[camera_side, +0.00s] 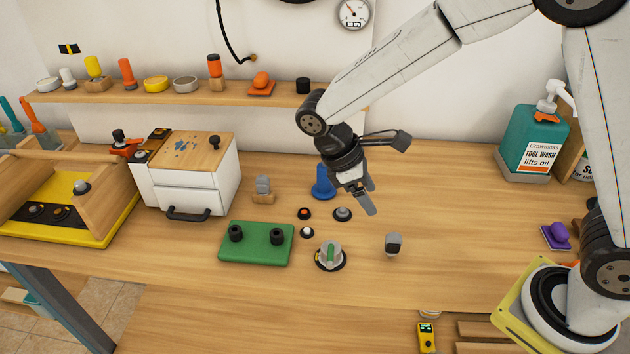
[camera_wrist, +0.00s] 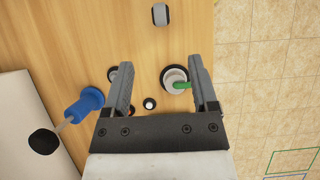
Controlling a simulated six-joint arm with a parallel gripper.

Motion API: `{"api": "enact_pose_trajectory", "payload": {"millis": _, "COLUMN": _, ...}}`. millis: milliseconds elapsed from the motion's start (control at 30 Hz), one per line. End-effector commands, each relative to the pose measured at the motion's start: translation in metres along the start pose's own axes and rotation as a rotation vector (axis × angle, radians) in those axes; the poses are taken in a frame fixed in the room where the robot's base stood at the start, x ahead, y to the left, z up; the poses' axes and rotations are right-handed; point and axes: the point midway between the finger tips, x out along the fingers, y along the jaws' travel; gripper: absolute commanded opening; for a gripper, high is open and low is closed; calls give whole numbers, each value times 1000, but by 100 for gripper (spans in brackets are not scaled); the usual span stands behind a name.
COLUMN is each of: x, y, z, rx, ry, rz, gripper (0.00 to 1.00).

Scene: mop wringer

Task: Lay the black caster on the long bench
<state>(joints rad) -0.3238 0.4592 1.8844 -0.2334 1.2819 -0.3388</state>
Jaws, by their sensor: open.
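My gripper (camera_side: 367,197) is open and empty above the middle of the long bench (camera_side: 450,205); its two fingers also show in the wrist view (camera_wrist: 161,64). A small dark grey and black piece (camera_side: 393,244), perhaps the black caster, rests on the bench in front of my gripper. It shows as a rounded grey piece at the top of the wrist view (camera_wrist: 160,15), ahead of the fingers. Two black knob-like pieces (camera_side: 236,233) stand on a green block (camera_side: 257,255). I cannot tell for certain which piece is the caster.
A pale cup with a green stick (camera_side: 330,255) stands on a black ring. Small discs (camera_side: 342,214) and a blue funnel-like piece (camera_side: 323,184) stand nearby. A white box (camera_side: 195,180) and yellow tray (camera_side: 75,228) fill the left. The bench right of centre is mostly clear.

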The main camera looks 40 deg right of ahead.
Motion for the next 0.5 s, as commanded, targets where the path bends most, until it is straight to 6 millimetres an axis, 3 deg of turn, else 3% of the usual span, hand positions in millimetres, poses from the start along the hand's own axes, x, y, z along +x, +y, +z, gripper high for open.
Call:
{"api": "enact_pose_trajectory", "payload": {"millis": 267, "x": 3, "y": 1, "z": 2, "rx": 16, "ry": 17, "rz": -4, "gripper": 75}}
{"api": "enact_pose_trajectory", "payload": {"millis": 500, "x": 18, "y": 4, "z": 15, "rx": 139, "ry": 150, "rz": -31, "gripper": 75}}
